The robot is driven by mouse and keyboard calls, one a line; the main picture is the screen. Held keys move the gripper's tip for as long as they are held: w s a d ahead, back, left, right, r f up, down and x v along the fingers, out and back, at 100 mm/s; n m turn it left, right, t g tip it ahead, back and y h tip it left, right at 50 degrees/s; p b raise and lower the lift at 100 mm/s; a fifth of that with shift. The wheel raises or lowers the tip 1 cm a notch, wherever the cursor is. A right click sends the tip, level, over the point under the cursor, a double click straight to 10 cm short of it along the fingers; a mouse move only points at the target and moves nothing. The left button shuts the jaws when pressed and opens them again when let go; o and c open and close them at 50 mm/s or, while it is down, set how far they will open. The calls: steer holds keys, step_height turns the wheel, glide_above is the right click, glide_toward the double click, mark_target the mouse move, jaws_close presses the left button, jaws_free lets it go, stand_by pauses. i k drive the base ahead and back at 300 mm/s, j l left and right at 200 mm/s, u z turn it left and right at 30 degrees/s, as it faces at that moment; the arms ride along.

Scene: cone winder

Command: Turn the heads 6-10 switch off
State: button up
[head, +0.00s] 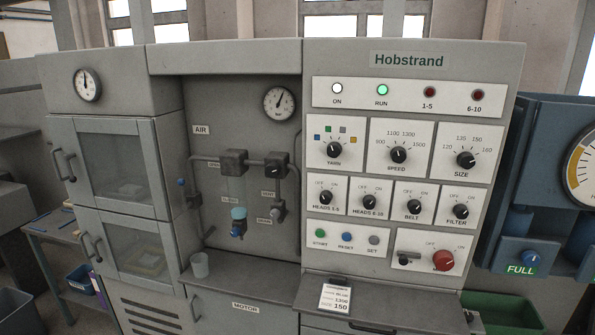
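The heads 6-10 switch (369,199) is a small black rotary knob on a white plate, with OFF and ON marked above it. It is second from the left in the lower row of knobs on the Hobstrand panel. Its pointer is too small to read with certainty. The 6-10 lamp (477,95) at the upper right is dark red and looks unlit. My gripper is not in view.
The heads 1-5 switch (326,198) is close on the left, the belt switch (412,199) close on the right. Colored push buttons (347,237) and a red main knob (443,260) sit below. A card (335,297) lies on the ledge. Nothing blocks the panel.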

mark_target(369, 201)
steer(key=i+j+z, duration=0.1)
steer(key=z, duration=0.3)
steer(key=i+j+z, duration=0.1)
steer(key=j+z, duration=0.35)
steer(key=z, duration=0.3)
